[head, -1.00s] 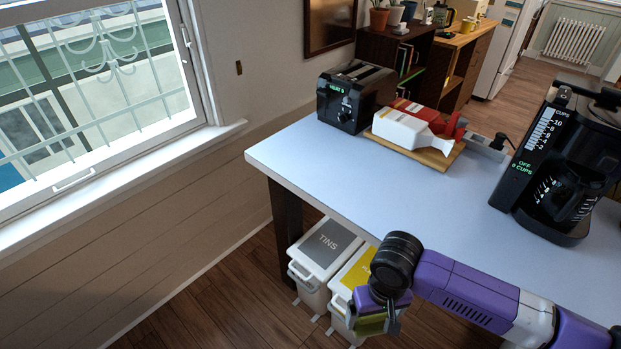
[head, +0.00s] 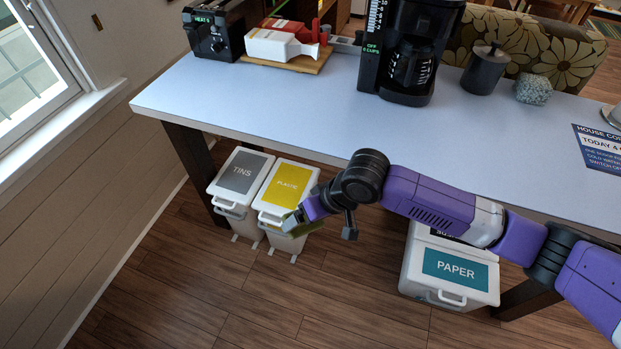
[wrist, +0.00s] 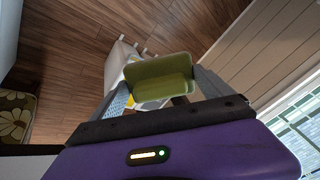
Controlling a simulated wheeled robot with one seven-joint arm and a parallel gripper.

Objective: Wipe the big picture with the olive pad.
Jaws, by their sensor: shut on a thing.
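My gripper (wrist: 155,85) is shut on the olive pad (wrist: 162,68), which sits between the two fingers in the wrist view. In the head view the olive pad (head: 294,222) shows at the end of my arm, partly hidden by my wrist. It is in front of the table's near edge, close to the yellow-labelled bin, with air below it. I cannot tell whether it touches the bin. The big picture is not visible in the current views.
A pale table (head: 300,112) carries a toaster (head: 215,30), a coffee maker (head: 408,55) and a dark canister (head: 484,70). Below are the TINS bin (head: 238,175), PLASTIC bin (head: 285,190) and PAPER bin (head: 450,272). A window (head: 30,60) is left. The front floor (head: 230,305) is clear.

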